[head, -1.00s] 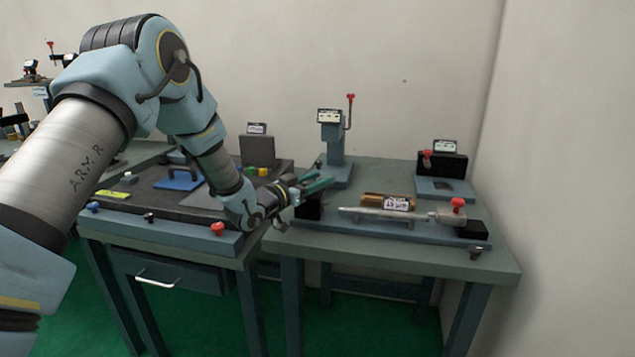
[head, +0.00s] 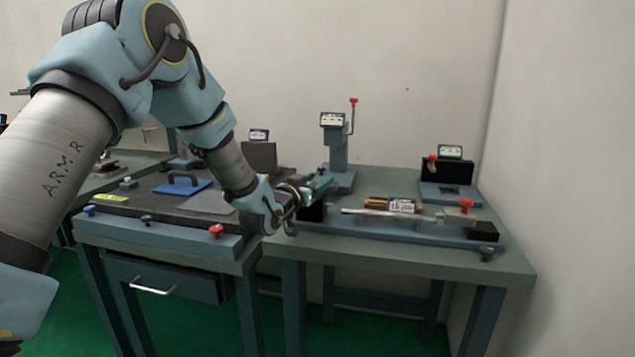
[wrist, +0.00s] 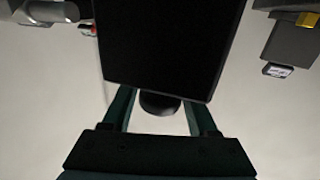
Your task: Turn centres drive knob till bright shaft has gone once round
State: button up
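The bright shaft (head: 385,214) lies level along the front of the right bench, on a long blue-grey base (head: 410,232). A black block (head: 312,213) stands at the base's left end. My gripper (head: 321,184) is above and beside this block, partly covering it. In the wrist view a large black block (wrist: 170,50) fills the upper middle. A dark round knob (wrist: 160,104) shows below it, between my two fingers (wrist: 160,117). The fingers are apart, with a gap on each side of the knob. The knob is hidden in the head view.
A red-topped part (head: 466,204) and a black block (head: 483,231) are at the base's right end. A brass cylinder (head: 376,202) lies behind the shaft. A post stand (head: 338,155) with a red-tipped lever rises behind my gripper. The right bench's back middle is clear.

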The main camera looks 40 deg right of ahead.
jog(key=shift+o, duration=1.1)
jog(key=b+v, duration=0.3)
jog(key=v, duration=0.7)
jog(key=shift+a, duration=0.4)
jog(key=w+a+f+n+t+y+p, duration=0.15)
jog(key=w+a+y, duration=0.25)
jog(key=a, duration=0.6)
jog(key=w+a+f+n+y, duration=0.2)
jog(key=w+a+n+y, duration=0.15)
jog(key=a, duration=0.55)
jog(key=w+a+f+n+t+y+p, duration=0.15)
jog(key=w+a+y, duration=0.3)
jog(key=a, duration=0.55)
jog(key=s+a+n+g+y, duration=0.1)
jog(key=s+a+n+g, duration=0.1)
jog(key=s+a, duration=0.2)
jog(key=s+a+n+g+y, duration=0.2)
jog(key=s+a, duration=0.2)
jog(key=a, duration=0.6)
jog(key=s+a+n+g+y+p, duration=0.1)
jog(key=s+a+n+g+y, duration=0.1)
jog(key=a, duration=0.6)
jog(key=s+g, duration=0.1)
jog(key=s, duration=0.1)
jog(key=shift+s+f+n, duration=0.25)
jog(key=shift+s+n, duration=0.1)
jog(key=shift+s, duration=0.05)
